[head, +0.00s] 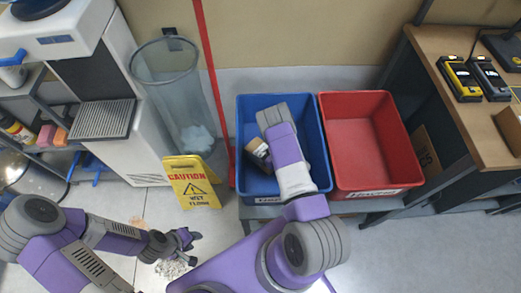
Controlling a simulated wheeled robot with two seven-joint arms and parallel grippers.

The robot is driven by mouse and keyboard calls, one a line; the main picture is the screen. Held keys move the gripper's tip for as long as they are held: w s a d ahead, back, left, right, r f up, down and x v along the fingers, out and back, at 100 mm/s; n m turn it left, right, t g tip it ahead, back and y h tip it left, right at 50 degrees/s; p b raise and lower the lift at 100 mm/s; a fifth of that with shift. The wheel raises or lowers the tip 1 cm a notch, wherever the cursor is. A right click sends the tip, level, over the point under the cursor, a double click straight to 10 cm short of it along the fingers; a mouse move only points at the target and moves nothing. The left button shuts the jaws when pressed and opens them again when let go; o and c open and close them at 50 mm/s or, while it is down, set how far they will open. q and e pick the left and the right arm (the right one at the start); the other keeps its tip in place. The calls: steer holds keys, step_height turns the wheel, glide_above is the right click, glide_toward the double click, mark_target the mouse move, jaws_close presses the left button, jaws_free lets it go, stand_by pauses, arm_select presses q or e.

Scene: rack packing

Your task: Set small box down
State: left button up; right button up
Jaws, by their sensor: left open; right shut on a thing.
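My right arm reaches over the blue bin (245,185), and its wrist is inside the bin's outline. A small box (257,148), brown and pale with dark parts, shows at the left side of this arm, inside the bin's outline. My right gripper is shut on the small box, its fingers mostly hidden by the arm. Whether the box touches the bin's floor I cannot tell. My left gripper (188,240) is open and empty, low over the floor at lower left, apart from the bin.
An empty red bin (365,135) stands right of the blue one. A yellow caution sign (192,183), a red pole (214,85) and a clear waste bin (180,100) stand to the left. A wooden desk (440,45) with yellow and black devices is at right.

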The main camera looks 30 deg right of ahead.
steer(key=shift+f, duration=0.15)
steer(key=o, duration=0.8)
steer(key=shift+s+r, duration=0.15)
steer(key=shift+r, duration=0.1)
steer(key=p+v, duration=0.2)
steer(key=v, duration=0.5)
steer(key=shift+s+p, duration=0.1)
steer(key=shift+p, duration=0.2)
